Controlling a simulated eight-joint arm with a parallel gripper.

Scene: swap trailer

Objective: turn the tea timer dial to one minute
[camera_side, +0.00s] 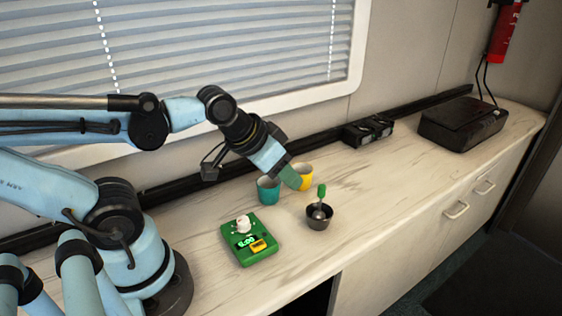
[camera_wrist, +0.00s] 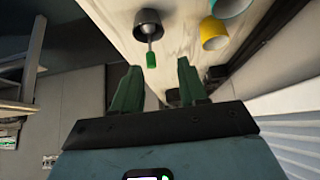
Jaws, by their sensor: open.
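The tea timer (camera_side: 249,240) is a green box on the counter, left of the cups in the side view. It has a white dial (camera_side: 242,224) on top, a lit green display and a yellow patch; the display's digits are too small to read surely. My gripper (camera_side: 290,178) is above the counter near the cups, to the right of the timer and apart from it. In the wrist view its two green fingers (camera_wrist: 157,88) are spread with nothing between them.
A black case (camera_side: 462,124) and a small black box (camera_side: 367,131) sit farther back. The counter right of the bowl is clear.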

